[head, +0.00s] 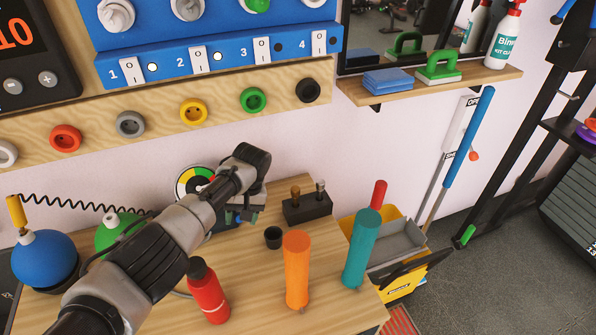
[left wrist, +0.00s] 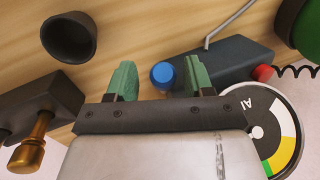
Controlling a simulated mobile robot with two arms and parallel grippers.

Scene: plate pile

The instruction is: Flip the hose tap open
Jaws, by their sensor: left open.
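No part is clearly marked as the hose tap. In the left wrist view a dark box (left wrist: 228,62) has a blue round cap (left wrist: 162,74) at one end, a red knob (left wrist: 262,73) and a thin grey pipe or lever (left wrist: 228,24). My left gripper (head: 241,215) is over the wooden bench in the head view. In the left wrist view its green fingers (left wrist: 160,82) are apart, one on each side of the blue cap; contact cannot be told. My arm hides much of the box in the head view. My right gripper is out of view.
A round gauge (head: 187,181) stands behind my arm. A black block with brass and metal fittings (head: 307,207), a black cup (head: 273,237), a red bottle (head: 207,293), an orange cylinder (head: 297,270) and a teal cylinder (head: 362,247) stand nearby on the bench.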

